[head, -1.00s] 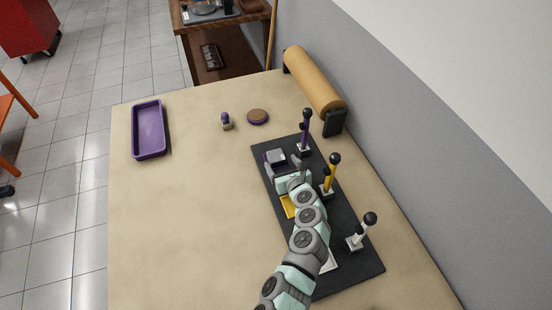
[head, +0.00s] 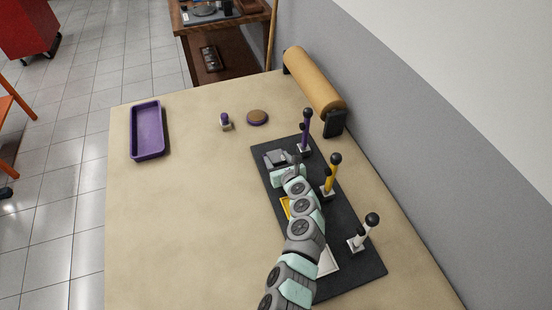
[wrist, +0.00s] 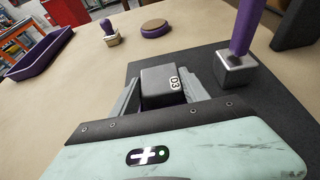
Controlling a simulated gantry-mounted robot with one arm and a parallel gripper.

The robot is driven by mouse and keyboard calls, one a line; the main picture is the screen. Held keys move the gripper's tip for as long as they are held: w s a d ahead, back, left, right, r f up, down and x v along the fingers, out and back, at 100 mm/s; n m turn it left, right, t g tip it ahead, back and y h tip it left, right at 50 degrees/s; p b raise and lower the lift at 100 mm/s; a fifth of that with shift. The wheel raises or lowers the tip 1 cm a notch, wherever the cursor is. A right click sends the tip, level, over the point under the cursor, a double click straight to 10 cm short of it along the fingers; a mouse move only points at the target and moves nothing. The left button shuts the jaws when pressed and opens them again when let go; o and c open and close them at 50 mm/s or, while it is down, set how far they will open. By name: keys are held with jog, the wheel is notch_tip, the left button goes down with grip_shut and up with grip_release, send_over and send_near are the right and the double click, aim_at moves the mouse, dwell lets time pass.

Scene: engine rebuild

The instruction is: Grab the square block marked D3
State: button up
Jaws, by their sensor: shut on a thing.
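The grey square block marked D3 (wrist: 160,86) sits between the two fingers of my gripper (wrist: 168,92) in the wrist view. The label faces up toward the right edge of its top. My gripper is shut on it, with one finger on each side. In the head view my gripper (head: 283,160) is over the far end of the black board (head: 350,250). The block is small and largely hidden by the gripper there. I cannot tell whether the block touches the board.
Purple (head: 306,128), yellow (head: 332,175) and white (head: 363,232) handles with black knobs stand along the board's right side. A purple tray (head: 148,130), a small purple-topped stamp (head: 225,121) and a round disc (head: 257,117) lie on the table.

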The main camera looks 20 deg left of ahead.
grip_shut()
dwell(0.4)
